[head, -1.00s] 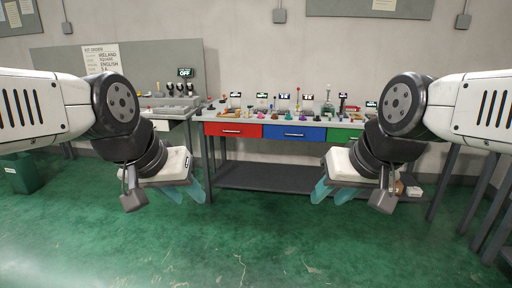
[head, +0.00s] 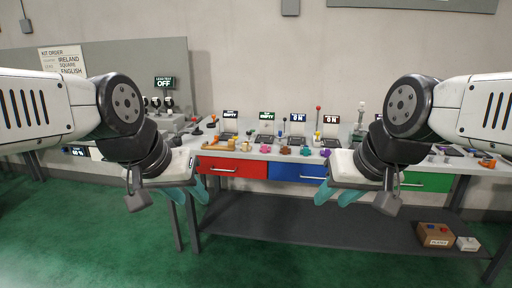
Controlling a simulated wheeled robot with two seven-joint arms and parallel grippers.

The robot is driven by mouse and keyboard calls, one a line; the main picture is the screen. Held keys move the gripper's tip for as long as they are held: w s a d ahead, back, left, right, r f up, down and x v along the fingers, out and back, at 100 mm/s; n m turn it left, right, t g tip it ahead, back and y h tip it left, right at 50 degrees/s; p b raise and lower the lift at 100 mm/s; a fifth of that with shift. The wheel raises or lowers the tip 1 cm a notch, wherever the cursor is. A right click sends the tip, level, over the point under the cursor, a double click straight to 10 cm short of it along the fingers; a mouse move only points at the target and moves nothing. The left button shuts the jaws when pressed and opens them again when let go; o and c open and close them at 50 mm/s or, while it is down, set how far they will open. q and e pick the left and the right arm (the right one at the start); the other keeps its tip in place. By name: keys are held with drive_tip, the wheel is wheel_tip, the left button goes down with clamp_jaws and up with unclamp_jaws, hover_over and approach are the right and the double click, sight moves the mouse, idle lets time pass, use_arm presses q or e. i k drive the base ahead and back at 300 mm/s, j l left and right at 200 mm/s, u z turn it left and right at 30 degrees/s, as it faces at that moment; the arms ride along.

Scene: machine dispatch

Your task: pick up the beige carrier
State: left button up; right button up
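I cannot clearly pick out a beige carrier. Several small coloured pieces stand in a row along the front of the workbench (head: 240,155), among them an orange-tan piece (head: 215,146), a pink piece (head: 265,149), a brown-orange piece (head: 285,150) and a purple piece (head: 325,152). They are too small to tell their exact shapes. My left gripper (head: 184,196) is open and empty, in front of the bench's left part. My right gripper (head: 335,196) is open and empty, in front of the bench's middle. Both are apart from the pieces, and my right arm hides part of the benchtop.
The bench has a red drawer (head: 232,167), a blue drawer (head: 297,171) and a green drawer (head: 425,182), all shut. Small displays stand behind the pieces. A cardboard box (head: 434,235) and a white box (head: 467,243) are low at the right. Green floor is free in front.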

sight(245, 146)
drive_tip(key=i+u, duration=0.1)
drive_tip(key=i, duration=0.85)
drive_tip(key=i+l, duration=0.2)
drive_tip(key=i, duration=0.75)
drive_tip(key=i+u, duration=0.2)
